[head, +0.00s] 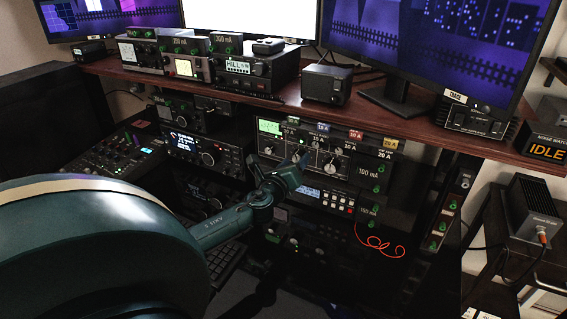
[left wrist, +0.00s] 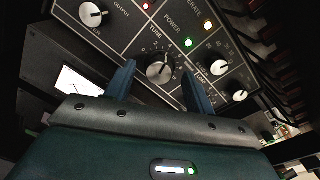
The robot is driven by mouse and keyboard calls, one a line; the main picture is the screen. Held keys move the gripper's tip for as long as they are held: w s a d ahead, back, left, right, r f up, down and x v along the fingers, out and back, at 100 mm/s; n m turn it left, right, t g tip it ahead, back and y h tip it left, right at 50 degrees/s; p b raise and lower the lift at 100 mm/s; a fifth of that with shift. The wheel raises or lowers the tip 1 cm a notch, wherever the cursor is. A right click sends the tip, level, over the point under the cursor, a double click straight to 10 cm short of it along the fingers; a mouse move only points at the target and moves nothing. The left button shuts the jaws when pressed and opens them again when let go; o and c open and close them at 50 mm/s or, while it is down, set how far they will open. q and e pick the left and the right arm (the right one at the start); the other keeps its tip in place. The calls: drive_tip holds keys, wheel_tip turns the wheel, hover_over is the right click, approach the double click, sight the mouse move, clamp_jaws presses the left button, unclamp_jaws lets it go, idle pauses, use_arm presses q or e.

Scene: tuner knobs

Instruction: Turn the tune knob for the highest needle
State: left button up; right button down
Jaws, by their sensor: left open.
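In the left wrist view a round dark knob with a silver face (left wrist: 160,68) sits under the label TUNE on a black panel. My left gripper (left wrist: 161,84) is open, with one finger on each side of this knob in that view. I cannot tell whether the fingers touch it. In the head view my left gripper (head: 300,166) is in front of the rack panel with knobs and a greenish lit meter (head: 270,127). My right gripper is not in view.
Other knobs surround the tune knob, such as one at the upper left (left wrist: 93,14) and one at the right (left wrist: 219,68). A green lamp (left wrist: 188,43) is lit near it. A wooden shelf (head: 420,118) with radios and monitors overhangs the rack. A red cable (head: 380,244) hangs below.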

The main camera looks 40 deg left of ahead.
use_arm(q)
drive_tip(key=v, duration=1.2)
idle(0.4)
idle(0.8)
